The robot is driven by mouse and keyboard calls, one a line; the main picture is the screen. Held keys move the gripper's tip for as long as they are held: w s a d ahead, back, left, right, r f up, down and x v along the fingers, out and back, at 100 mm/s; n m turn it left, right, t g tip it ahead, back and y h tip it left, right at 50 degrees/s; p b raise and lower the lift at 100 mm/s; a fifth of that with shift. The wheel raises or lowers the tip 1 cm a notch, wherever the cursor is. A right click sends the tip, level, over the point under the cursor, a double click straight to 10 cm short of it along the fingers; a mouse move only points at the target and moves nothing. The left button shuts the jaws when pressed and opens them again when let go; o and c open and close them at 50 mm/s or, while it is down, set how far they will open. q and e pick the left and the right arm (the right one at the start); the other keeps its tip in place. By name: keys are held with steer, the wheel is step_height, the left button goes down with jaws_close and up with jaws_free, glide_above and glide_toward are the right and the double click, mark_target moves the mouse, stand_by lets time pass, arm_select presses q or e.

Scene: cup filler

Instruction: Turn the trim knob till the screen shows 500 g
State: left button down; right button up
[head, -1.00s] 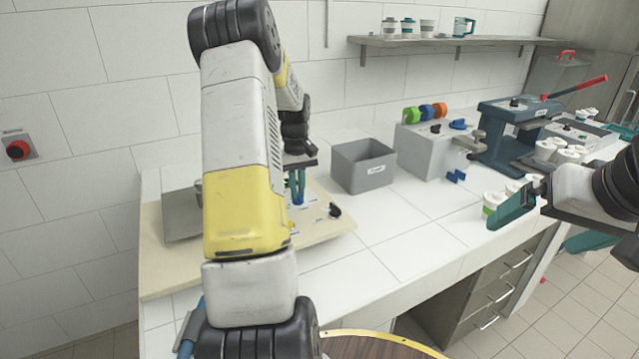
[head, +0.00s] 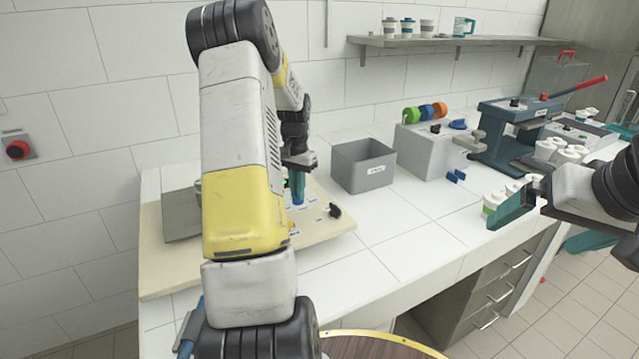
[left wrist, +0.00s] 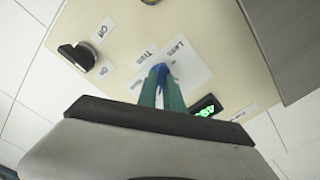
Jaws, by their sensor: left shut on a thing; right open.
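The blue trim knob (left wrist: 160,69) stands on the cream panel (left wrist: 190,20), with a label reading Trim beside it. My left gripper (head: 298,186) is shut on the knob from above; its teal fingers (left wrist: 161,88) hide much of it in the left wrist view. The small dark screen (left wrist: 206,106) shows green digits, seen tilted and partly covered by my gripper, so I cannot read the number. In the head view my left arm hides most of the panel. My right gripper (head: 515,205) is open beside white cups at the counter's right.
A black switch (left wrist: 77,56) with On and Off labels sits on the panel, and shows in the head view (head: 335,211). A grey bin (head: 363,165) stands right of the panel. A grey box (head: 182,215) is behind my left arm. Counter in front of the bin is clear.

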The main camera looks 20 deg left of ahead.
arm_select(q)
steer(key=shift+m, duration=1.5)
steer(key=c, duration=1.5)
jaws_free()
steer(key=shift+r, duration=0.1)
step_height(320, 180, up, 8)
steer(key=shift+f, duration=0.15)
